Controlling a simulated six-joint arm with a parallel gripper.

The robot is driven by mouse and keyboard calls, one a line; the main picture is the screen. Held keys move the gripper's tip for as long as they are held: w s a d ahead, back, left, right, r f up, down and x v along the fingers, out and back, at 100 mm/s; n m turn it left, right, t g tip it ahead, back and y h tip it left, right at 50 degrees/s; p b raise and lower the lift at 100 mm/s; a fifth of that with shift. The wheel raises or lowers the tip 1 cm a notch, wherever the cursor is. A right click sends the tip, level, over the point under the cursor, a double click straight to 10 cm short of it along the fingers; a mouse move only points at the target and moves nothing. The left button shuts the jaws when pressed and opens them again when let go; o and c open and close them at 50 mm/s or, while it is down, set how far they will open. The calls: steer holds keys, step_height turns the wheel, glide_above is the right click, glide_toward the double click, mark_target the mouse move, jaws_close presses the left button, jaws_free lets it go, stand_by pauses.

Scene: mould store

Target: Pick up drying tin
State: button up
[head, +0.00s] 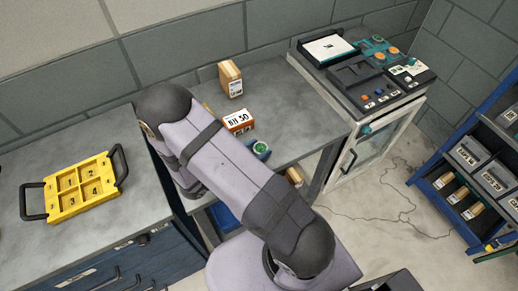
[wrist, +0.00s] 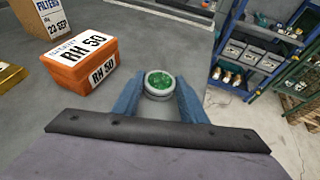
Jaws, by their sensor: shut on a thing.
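The drying tin (wrist: 159,81) is a small round pale tin with green granules in its open top. It sits between the two blue fingers of my gripper (wrist: 159,94), which is shut on it. In the head view the tin (head: 261,147) shows as a small green round, partly hidden beside my arm. It is near the front edge of the grey bench, to the right of the orange box. I cannot tell whether its base touches the bench.
An orange box marked RH 50 (wrist: 82,64) stands close left of my gripper, with a filters box (head: 230,79) behind. A yellow tray (head: 82,187) with numbered compartments lies on the left bench. A machine (head: 365,75) and blue shelving (head: 480,150) stand right.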

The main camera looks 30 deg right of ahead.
mark_target(257, 152)
steer(key=shift+r, duration=0.1)
step_height(257, 152, up, 10)
steer(key=b, duration=0.1)
stand_by(0.7)
